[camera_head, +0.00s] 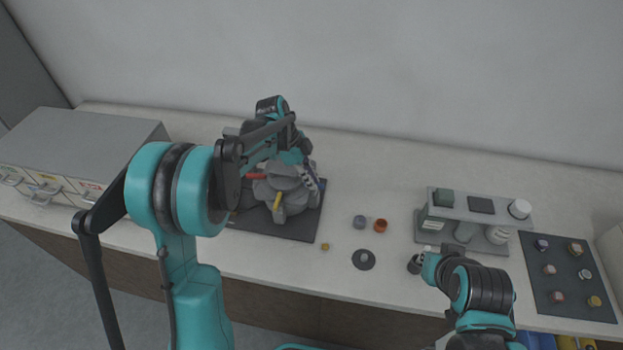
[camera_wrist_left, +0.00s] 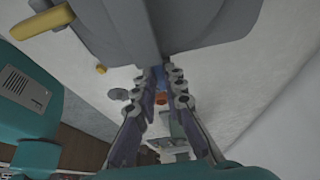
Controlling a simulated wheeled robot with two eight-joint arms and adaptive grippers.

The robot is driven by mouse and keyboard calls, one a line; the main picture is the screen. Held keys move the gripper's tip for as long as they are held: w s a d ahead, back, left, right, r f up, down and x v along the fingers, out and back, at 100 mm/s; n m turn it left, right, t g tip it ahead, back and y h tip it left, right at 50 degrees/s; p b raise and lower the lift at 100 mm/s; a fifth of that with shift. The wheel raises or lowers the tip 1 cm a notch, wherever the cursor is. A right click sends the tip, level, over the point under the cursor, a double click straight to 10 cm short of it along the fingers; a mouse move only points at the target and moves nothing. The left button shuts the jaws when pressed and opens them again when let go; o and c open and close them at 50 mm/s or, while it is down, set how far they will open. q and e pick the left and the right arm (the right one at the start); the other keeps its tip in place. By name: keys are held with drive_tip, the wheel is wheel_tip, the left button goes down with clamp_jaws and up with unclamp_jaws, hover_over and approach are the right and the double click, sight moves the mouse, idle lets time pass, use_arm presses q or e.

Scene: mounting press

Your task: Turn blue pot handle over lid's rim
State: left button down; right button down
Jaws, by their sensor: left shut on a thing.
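The grey press pot (camera_head: 285,188) stands on a dark base plate (camera_head: 265,228), and its lid (camera_wrist_left: 190,25) fills the top of the left wrist view. A red handle (camera_head: 256,177) and a yellow handle (camera_head: 277,202) show on it; the yellow one is also in the left wrist view (camera_wrist_left: 42,22). The blue handle (camera_wrist_left: 160,80) shows as a small blue patch between my left fingers, just under the lid's edge. My left gripper (camera_head: 309,180) is shut on it at the pot's right side; the arm hides part of the pot. My right gripper (camera_head: 418,263) is at the front edge, its fingers unclear.
A blue-grey cup (camera_head: 359,222), an orange cup (camera_head: 380,225), a small yellow piece (camera_head: 325,246) and a dark ring (camera_head: 363,259) lie right of the pot. A grey rack (camera_head: 465,215) and dark tray (camera_head: 570,285) stand further right. A drawer cabinet (camera_head: 70,150) stands left.

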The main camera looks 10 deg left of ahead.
use_arm(q)
drive_tip(key=shift+m, duration=0.7)
drive_tip(key=c, duration=1.6)
unclamp_jaws()
drive_tip(key=v, duration=1.2)
drive_tip(key=shift+w, duration=0.25)
